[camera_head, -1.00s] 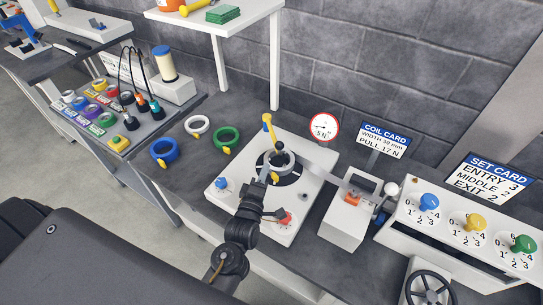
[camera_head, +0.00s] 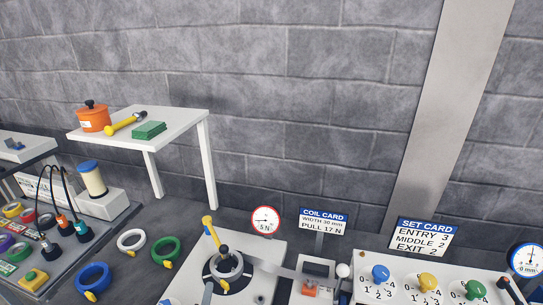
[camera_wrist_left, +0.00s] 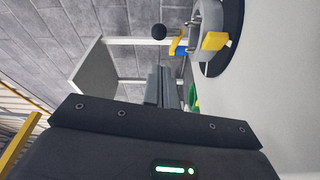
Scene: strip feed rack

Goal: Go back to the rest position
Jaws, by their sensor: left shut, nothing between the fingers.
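My left gripper (camera_wrist_left: 160,88) shows in the left wrist view with its two grey fingers together and nothing between them. In the head view only a small grey part of it may show at the bottom edge, beside the coil (camera_head: 238,277). The grey coil sits on the black disc of the white reel stand (camera_head: 262,262), and its yellow tab (camera_wrist_left: 214,41) shows in the wrist view. The fingers look apart from the coil. My right gripper is not in view.
A yellow-handled lever (camera_head: 209,230) stands up by the coil. Blue (camera_head: 92,278), white (camera_head: 131,240) and green (camera_head: 165,249) rings lie to the left. A white shelf (camera_head: 185,122) holds an orange pot (camera_head: 93,119). A panel with coloured knobs (camera_head: 428,282) is at right.

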